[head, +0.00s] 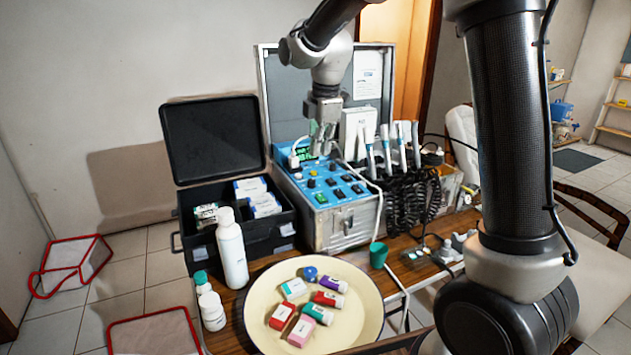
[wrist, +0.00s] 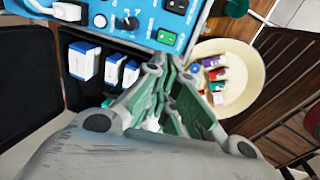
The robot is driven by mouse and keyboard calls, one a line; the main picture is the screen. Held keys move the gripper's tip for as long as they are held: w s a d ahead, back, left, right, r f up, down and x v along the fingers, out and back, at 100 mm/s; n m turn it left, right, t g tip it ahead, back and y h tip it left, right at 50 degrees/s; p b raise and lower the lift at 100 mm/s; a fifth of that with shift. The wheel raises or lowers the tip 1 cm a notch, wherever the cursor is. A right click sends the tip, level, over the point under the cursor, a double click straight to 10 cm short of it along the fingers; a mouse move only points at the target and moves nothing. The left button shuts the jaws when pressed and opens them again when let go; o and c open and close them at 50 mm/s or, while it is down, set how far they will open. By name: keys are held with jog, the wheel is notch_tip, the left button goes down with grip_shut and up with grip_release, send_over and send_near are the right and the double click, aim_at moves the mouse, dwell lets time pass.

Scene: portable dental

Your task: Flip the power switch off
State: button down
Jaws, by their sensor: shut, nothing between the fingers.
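The blue control panel (head: 325,184) sits in an open metal case and carries several dark and green rocker switches and black knobs. I cannot read which one is the power switch. In the wrist view, a green rocker switch (wrist: 166,37) sits at the panel's edge, just beyond my fingertips, and a dark rocker switch (wrist: 177,6) is above it. My gripper (head: 319,152) is shut and empty, pointing down over the back part of the panel. In the wrist view, my gripper's fingertips (wrist: 167,62) come together near the green switch. Contact cannot be told.
Handpieces (head: 388,146) with coiled black cords stand right of the panel. A black open box (head: 284,231) with cartons is to the left. A cream bowl (head: 262,309) with small bottles and boxes, a white bottle (head: 231,250) and a green cup (head: 378,256) stand in front.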

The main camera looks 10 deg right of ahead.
aim_at(317, 201)
jog(key=f, duration=0.4)
jog(key=w+f, duration=0.1)
jog(key=f, duration=0.4)
jog(key=w+f, duration=0.1)
jog(key=f, duration=0.3)
jog(key=shift+w+a+f, duration=0.15)
jog(key=shift+a+f, duration=0.1)
jog(key=shift+f, duration=0.15)
jog(key=shift+f, duration=0.1)
jog(key=shift+w+f, duration=0.15)
jog(key=shift+f, duration=0.05)
jog(key=shift+s+d, duration=0.15)
jog(key=shift+s, duration=0.7)
jog(key=shift+r, duration=0.15)
